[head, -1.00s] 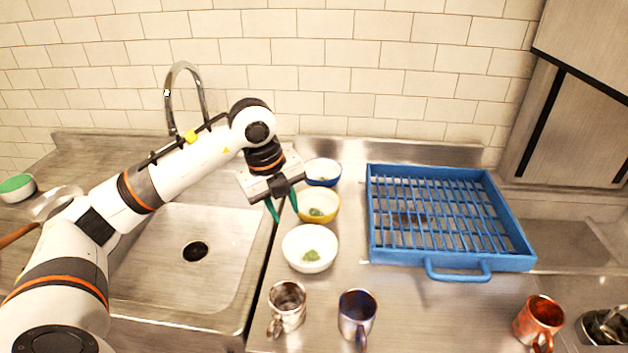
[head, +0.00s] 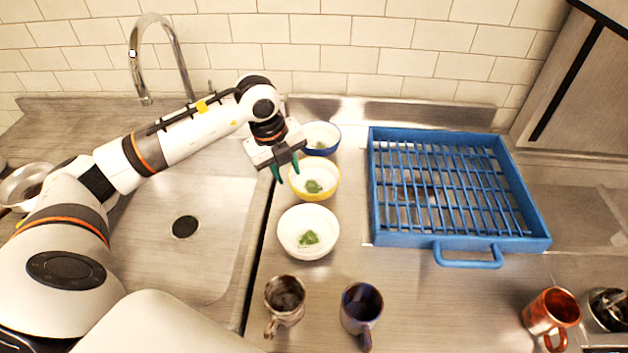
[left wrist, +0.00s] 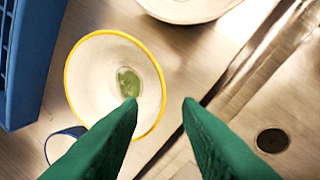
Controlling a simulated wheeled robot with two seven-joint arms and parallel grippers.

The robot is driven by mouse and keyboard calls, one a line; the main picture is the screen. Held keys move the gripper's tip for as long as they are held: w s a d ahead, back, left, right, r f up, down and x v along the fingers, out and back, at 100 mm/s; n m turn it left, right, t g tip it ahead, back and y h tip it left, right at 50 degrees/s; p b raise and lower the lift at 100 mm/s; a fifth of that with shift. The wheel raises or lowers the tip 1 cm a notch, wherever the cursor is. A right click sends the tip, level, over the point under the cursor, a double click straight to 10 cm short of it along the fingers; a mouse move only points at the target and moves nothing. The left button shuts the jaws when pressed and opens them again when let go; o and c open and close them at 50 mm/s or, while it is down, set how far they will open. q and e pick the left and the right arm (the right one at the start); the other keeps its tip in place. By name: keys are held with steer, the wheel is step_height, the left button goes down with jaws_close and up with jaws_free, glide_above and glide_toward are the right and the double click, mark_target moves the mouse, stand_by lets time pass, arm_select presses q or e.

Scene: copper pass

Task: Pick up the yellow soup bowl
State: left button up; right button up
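The yellow soup bowl (head: 329,191), yellow outside and pale inside with a green patch at its bottom, stands on the steel counter between a blue-rimmed bowl and a white bowl. My left gripper (head: 288,177) is open and empty at its left side, fingers pointing down. In the left wrist view the yellow bowl (left wrist: 90,75) lies left of centre. There the green fingertips (left wrist: 160,101) are apart, one overlapping the bowl and one outside it, with the rim showing between them. I cannot tell whether they touch it. My right gripper is not in view.
The white bowl (head: 308,251) is in front and the blue-rimmed bowl (head: 333,146) behind. A blue rack (head: 400,240) stands to the right, the sink (head: 215,215) to the left.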

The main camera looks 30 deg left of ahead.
mark_target(291, 182)
arm_select(q)
steer(key=p+x, duration=0.1)
steer(key=x, duration=0.2)
steer(key=shift+f, duration=0.35)
steer(key=shift+w+f, duration=0.15)
steer(key=shift+f, duration=0.45)
steer(key=shift+r, duration=0.1)
jaws_close()
